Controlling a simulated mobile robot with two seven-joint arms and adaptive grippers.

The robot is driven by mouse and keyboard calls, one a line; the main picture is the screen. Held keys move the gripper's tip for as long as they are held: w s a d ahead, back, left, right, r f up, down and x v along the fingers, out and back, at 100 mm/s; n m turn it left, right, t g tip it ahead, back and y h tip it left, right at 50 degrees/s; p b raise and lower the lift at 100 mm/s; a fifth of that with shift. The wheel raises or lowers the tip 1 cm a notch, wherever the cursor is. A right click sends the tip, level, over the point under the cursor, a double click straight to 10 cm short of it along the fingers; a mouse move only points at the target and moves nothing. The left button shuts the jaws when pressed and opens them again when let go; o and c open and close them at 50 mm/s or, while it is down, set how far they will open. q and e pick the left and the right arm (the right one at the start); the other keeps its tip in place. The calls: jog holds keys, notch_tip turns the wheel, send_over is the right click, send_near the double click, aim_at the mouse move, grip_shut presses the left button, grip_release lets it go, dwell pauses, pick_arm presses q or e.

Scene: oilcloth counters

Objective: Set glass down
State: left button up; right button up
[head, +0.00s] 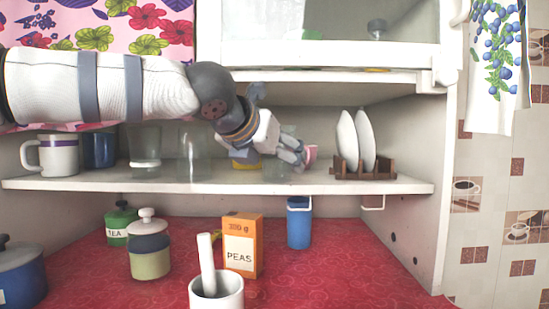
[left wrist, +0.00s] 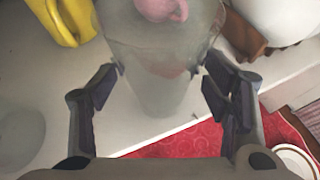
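The clear glass (head: 277,172) is at the upper shelf, left of the plate rack and partly behind my left gripper (head: 291,152). In the left wrist view the glass (left wrist: 160,85) appears upright between the two fingers of my left gripper (left wrist: 163,64), with a fingertip against each side. Its lower end is over the pale shelf (head: 225,184); I cannot tell if the base touches it. My right gripper is not in view.
Two more clear glasses (head: 194,155) (head: 145,147), a blue mug (head: 100,150) and a white mug (head: 58,155) stand left. A pink item (head: 311,154) and yellow item (head: 246,163) are close by. The plate rack (head: 365,171) is right. The shelf's far right is clear.

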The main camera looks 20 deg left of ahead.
pick_arm(q)
jog(key=p+v, duration=0.2)
jog(key=v, duration=1)
jog(key=shift+p, duration=0.3)
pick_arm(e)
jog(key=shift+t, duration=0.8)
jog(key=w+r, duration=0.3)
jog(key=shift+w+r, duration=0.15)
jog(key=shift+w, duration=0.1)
pick_arm(q)
jog(key=shift+r, duration=0.15)
